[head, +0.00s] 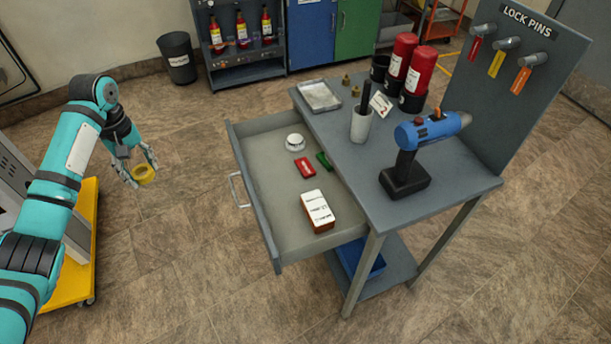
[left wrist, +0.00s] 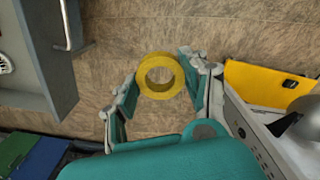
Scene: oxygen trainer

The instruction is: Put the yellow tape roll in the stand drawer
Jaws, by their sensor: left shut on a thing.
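The yellow tape roll (head: 144,174) is held by my left gripper (head: 137,176), over the floor left of the stand. In the left wrist view the tape roll (left wrist: 160,76) sits between the fingertips of the left gripper (left wrist: 160,80), its hole facing the camera. The stand drawer (head: 262,217) is pulled out toward the left of the grey stand (head: 350,205). Its handle side faces my left arm, with a gap between them. The drawer (left wrist: 45,75) also shows at the upper left of the left wrist view. My right gripper is not in view.
The drawer holds a white round thing (head: 295,142), a red item (head: 305,167), a green item (head: 324,160) and a brown-and-white box (head: 318,211). Its left part is bare. A blue drill (head: 405,155), white cup (head: 361,125) and metal tray (head: 319,96) stand on the top.

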